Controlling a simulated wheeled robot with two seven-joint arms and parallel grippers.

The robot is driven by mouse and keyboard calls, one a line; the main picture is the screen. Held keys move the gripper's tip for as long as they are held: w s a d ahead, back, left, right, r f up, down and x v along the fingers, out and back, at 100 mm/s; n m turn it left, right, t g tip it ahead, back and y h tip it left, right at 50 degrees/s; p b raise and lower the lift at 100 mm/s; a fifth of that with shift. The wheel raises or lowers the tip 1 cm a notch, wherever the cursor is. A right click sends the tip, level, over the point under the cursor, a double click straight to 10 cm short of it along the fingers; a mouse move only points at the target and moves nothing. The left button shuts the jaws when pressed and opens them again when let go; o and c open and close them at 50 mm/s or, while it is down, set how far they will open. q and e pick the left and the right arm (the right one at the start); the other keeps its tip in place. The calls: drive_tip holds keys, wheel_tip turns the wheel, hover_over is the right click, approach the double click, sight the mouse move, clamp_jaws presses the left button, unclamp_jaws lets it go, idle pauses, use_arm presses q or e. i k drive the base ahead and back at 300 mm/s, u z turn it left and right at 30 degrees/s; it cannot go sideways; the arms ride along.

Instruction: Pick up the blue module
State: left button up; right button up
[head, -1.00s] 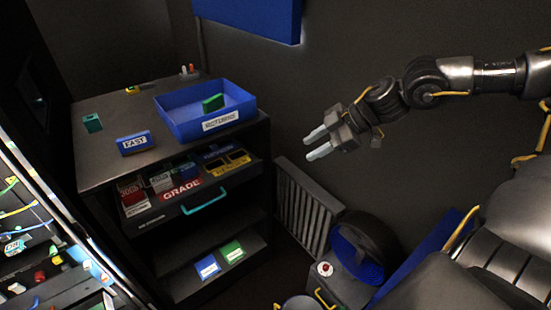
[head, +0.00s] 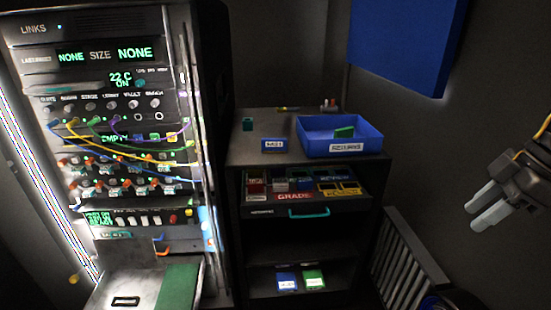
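A small blue block (head: 274,146) with a white label stands on top of the dark cabinet, left of the blue tray. A second blue piece (head: 287,280) with a white label lies on the cabinet's lower shelf, beside a green one (head: 313,279). Another small blue piece shows among the modules in the open drawer. I cannot tell which of these is the module meant. My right gripper (head: 475,214) is at the right edge, well to the right of the cabinet, with its two pale fingers apart and nothing between them. My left gripper is not in view.
The blue tray (head: 372,142) on the cabinet top (head: 245,158) holds a green block (head: 344,132). A drawer with a teal handle (head: 309,212) stands open below. A tall rack (head: 110,30) with cables stands left. A slatted grille (head: 405,270) leans right of the cabinet.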

sight(267, 145)
drive_tip(key=u, duration=0.65)
drive_tip(key=i, duration=1.3)
drive_tip(key=u, duration=0.15)
